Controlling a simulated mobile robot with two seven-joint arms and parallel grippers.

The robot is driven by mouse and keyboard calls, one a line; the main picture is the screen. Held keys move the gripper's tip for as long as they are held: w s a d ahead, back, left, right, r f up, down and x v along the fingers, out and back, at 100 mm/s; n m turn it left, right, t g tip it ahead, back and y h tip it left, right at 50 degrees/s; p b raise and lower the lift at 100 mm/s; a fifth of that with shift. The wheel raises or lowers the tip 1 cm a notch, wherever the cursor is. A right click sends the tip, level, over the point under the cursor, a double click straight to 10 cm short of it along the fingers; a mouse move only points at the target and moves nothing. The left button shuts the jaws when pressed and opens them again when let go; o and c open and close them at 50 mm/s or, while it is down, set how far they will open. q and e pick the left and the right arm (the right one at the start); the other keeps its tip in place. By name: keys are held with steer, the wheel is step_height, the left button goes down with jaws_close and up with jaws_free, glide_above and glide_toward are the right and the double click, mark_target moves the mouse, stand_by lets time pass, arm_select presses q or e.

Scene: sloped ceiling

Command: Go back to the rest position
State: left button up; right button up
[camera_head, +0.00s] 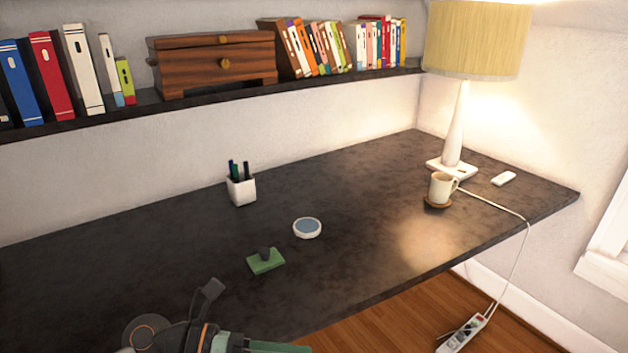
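My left arm comes in at the bottom left, over the near edge of the dark desk (350,190). Its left gripper (275,347) shows as a dark green part at the bottom edge, partly cut off by the frame. Its fingertips cannot be made out clearly, so I cannot tell whether it is open or shut. No held thing is visible. My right gripper is not in view.
A shelf (340,80) runs above. A power strip (463,333) lies on the floor.

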arm_select(q)
steer(key=w+a+r+n+t+h, duration=0.1)
steer(key=w+a+n+t, duration=0.25)
steer(key=n+t, duration=1.2)
steer(key=w+a+f+n+y+p, duration=0.1)
steer(key=a+f+n+y, duration=0.65)
steer(key=n, duration=0.75)
steer(key=s+a+f+n+g+y, duration=0.1)
steer(key=s+f+n+g+y, duration=0.2)
steer(key=f, duration=0.6)
steer(key=s+a+f+n+g+y, duration=0.2)
steer(key=s+f+n+g+y, duration=0.1)
steer(key=s+f+n, duration=0.4)
steer(key=s+f+p, duration=0.1)
steer(key=s+f, duration=0.1)
steer(key=s, duration=0.1)
steer(key=shift+a+f, duration=0.25)
steer(key=shift+f, duration=0.1)
steer(key=shift+g+y, duration=0.25)
